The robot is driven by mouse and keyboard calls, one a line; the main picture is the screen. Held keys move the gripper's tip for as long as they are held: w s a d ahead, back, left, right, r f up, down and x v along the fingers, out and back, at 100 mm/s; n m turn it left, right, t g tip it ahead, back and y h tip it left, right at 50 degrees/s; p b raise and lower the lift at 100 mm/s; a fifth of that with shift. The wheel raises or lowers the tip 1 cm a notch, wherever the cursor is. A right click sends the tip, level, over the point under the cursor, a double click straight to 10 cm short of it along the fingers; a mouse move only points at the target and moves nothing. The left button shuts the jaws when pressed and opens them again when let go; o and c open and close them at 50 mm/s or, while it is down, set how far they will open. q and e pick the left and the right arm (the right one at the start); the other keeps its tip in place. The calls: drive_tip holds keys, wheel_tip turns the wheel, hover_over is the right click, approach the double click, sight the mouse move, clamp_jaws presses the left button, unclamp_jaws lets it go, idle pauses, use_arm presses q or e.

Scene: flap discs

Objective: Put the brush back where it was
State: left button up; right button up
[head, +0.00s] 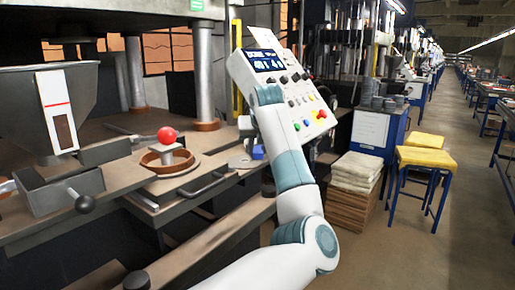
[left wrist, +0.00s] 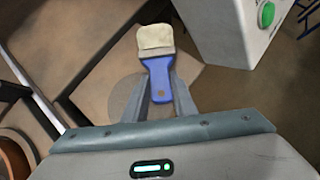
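The brush (left wrist: 158,70) has a blue handle, a metal band and cream bristles; it shows large in the left wrist view. The fingers of my left gripper (left wrist: 162,88) close on both sides of its handle, with the bristles pointing away from my palm. In the head view my left gripper (head: 250,146) is beside the control box, and a bit of the blue brush (head: 258,153) shows by it. A pale round patch (left wrist: 122,97) lies below the brush on the brown bench. I cannot tell whether the brush touches the bench. My right gripper is not in view.
The white control box (head: 290,88) with buttons stands close to my left arm. A red ball knob (head: 167,135) rises from a brown round dish (head: 192,163) left of the gripper. A grey open tray (head: 40,197) is further left. Stacked cloths (head: 356,170) stand right.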

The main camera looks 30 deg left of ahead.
use_arm(q)
drive_tip(key=o, duration=0.4)
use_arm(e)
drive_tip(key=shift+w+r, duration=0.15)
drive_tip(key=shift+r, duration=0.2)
use_arm(q)
drive_tip(key=shift+r, duration=0.1)
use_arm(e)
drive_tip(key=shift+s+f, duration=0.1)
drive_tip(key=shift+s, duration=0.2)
use_arm(q)
drive_tip(key=shift+s+d+r, duration=0.2)
drive_tip(key=shift+d+r, duration=0.05)
drive_tip(key=shift+r, duration=0.15)
drive_tip(key=b+v, duration=0.1)
drive_tip(key=v, duration=1)
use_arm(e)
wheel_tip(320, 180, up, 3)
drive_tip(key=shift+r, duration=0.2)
use_arm(q)
drive_tip(key=shift+a+r, duration=0.1)
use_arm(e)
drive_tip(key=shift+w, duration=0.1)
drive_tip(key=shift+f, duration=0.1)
